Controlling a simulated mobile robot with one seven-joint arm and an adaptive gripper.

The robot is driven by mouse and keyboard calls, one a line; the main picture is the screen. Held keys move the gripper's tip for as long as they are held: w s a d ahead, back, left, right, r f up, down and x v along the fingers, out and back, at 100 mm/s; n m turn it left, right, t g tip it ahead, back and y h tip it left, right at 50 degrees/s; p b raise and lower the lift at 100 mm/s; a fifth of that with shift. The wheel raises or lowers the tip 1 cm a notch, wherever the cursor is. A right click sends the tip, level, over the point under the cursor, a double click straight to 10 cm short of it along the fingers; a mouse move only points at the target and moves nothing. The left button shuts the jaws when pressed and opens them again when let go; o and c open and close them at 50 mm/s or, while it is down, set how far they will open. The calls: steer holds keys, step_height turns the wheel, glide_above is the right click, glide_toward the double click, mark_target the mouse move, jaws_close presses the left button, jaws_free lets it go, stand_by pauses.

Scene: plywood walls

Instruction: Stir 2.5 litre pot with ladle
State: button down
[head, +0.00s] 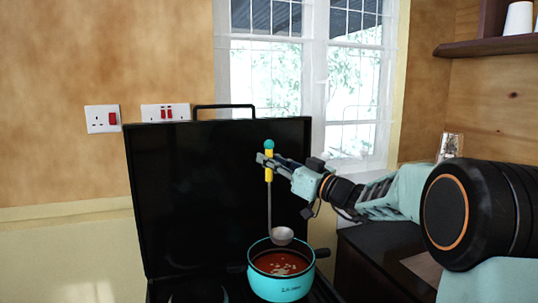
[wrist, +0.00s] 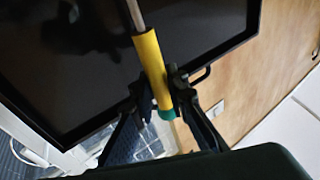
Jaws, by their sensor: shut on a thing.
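A turquoise pot (head: 281,285) with red soup in it stands on the hob at the bottom centre of the head view. A ladle (head: 269,205) hangs upright, with a yellow handle, a teal knob on top and a steel bowl. Its bowl is at the pot's far rim, above the soup; whether it touches the rim I cannot tell. My gripper (head: 267,163) is shut on the yellow handle near its top. In the wrist view the ladle (wrist: 151,65) runs between the fingers of my gripper (wrist: 160,98), and its bowl is out of view.
The hob's raised black lid (head: 205,190) stands close behind the pot and ladle. A dark counter (head: 380,255) is to the right, with a glass (head: 449,147) near the window. A shelf (head: 490,46) with a white cup (head: 518,18) is at upper right.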

mark_target(272, 174)
steer(key=shift+f, duration=1.8)
step_height(272, 174, down, 9)
steer(key=b, duration=1.5)
steer(key=shift+b, duration=0.3)
